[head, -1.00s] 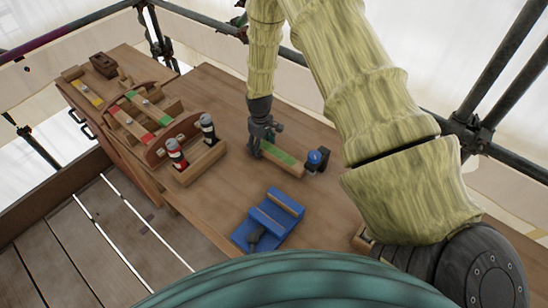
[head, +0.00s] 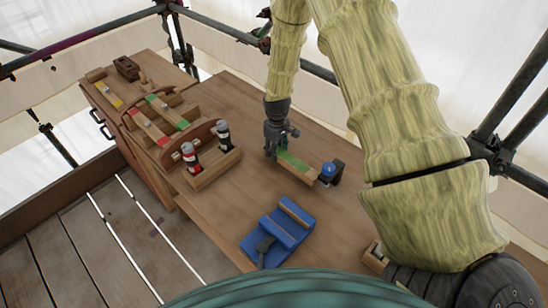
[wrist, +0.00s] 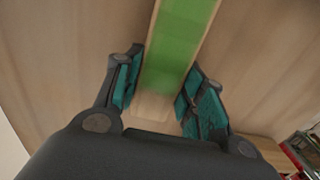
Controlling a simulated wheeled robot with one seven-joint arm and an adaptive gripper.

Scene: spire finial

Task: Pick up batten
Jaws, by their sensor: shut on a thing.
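The batten (head: 297,164) is a short wooden bar with a green band on top, on or just above the wooden bench. In the wrist view the batten (wrist: 172,50) runs away from me, with its bare wooden near end between the fingers. My gripper (head: 275,150) is at the batten's left end in the head view. In the wrist view my gripper (wrist: 163,95) has its teal-padded fingers on both sides of the batten, shut on it. Whether the batten touches the bench is hard to tell.
A blue-topped dark device (head: 329,173) stands close to the batten's right end. A blue fixture (head: 278,233) lies nearer on the bench (head: 240,115). A wooden rack (head: 214,170) with red and black bottles stands to the left. Boards with coloured bands lie farther left.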

